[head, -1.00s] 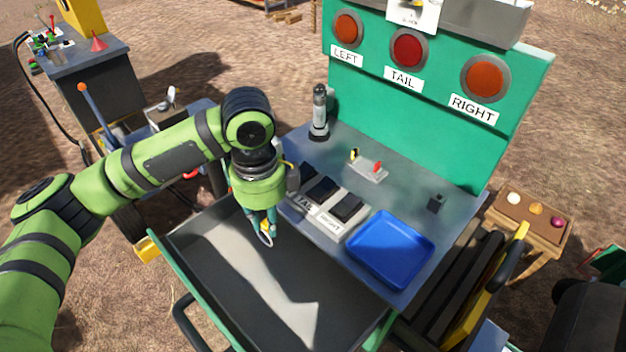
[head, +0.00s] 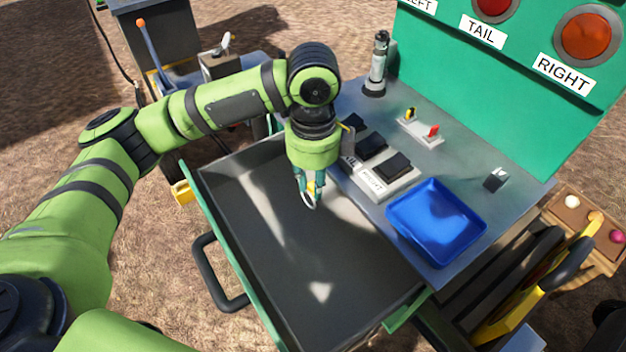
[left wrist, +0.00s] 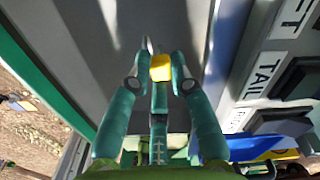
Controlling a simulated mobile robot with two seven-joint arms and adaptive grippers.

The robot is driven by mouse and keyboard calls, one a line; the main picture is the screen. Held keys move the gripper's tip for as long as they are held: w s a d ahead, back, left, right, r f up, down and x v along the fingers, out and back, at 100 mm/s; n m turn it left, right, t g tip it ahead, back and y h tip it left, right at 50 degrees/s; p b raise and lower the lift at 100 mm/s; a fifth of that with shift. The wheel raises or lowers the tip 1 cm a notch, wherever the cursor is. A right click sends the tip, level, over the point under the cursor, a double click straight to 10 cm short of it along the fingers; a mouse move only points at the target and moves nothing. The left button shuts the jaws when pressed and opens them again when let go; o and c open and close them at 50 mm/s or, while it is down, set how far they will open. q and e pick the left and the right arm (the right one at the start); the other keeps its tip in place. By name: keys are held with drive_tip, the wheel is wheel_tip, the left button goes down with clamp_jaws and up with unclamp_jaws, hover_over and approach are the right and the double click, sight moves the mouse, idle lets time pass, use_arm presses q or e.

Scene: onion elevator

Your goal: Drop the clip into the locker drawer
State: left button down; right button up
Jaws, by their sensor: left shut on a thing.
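The clip (head: 309,203) looks like a small silver loop with a yellow part. My left gripper (head: 308,189) is shut on it and points down, holding it over the open locker drawer (head: 275,245). The drawer is grey inside with a green front, and its visible floor is empty. In the left wrist view, the clip's yellow part (left wrist: 160,68) sits between the teal fingertips, with the drawer floor (left wrist: 95,70) behind it. The fingers partly hide the clip. My right gripper is not in view.
A blue tray (head: 437,222) and black switches with label plates (head: 396,167) are on the worktop right of the drawer. A green panel with lamps (head: 585,38) rises behind. A black handle (head: 218,280) sticks out from the drawer front.

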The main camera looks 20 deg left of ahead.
sight(313, 185)
use_arm(q)
drive_tip(key=c, duration=1)
unclamp_jaws()
drive_tip(key=shift+c, duration=0.2)
wheel_tip(313, 185, up, 12)
